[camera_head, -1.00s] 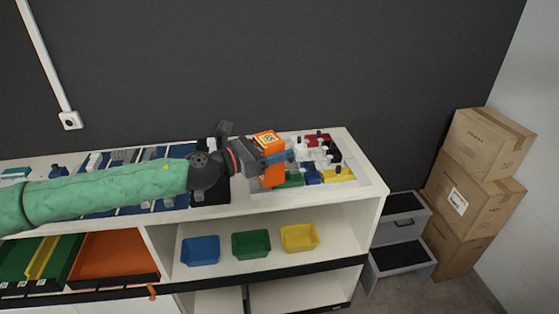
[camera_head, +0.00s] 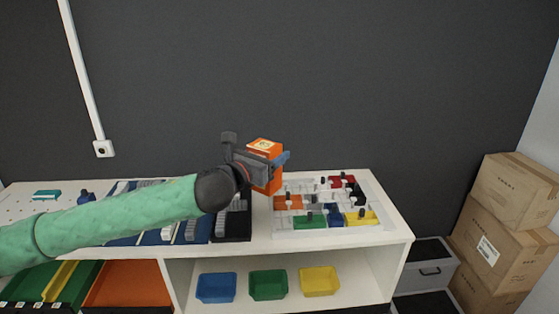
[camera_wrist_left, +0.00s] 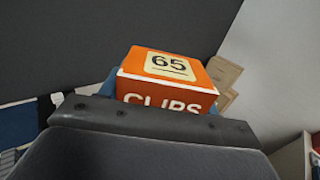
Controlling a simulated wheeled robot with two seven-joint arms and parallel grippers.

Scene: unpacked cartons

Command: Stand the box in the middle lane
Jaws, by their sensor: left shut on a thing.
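My left gripper (camera_head: 262,166) is shut on an orange box (camera_head: 266,178) and holds it upright above the white counter, left of the puzzle board. In the left wrist view the box (camera_wrist_left: 168,80) shows a pale label with "65" on top and the word "CLIPS" on its front. The gripper's dark body hides its lower part. A lane tray (camera_head: 150,235) with blue lanes and pale dividers lies under and behind my green left arm. The arm covers much of it, and I cannot tell which lane is the middle one. My right gripper is not in view.
A board with coloured pieces (camera_head: 330,203) lies right of the held box. Blue (camera_head: 216,287), green (camera_head: 268,285) and yellow (camera_head: 319,281) bins stand on the shelf below. Cartons (camera_head: 507,217) are stacked at the far right. The dark wall rises behind the counter.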

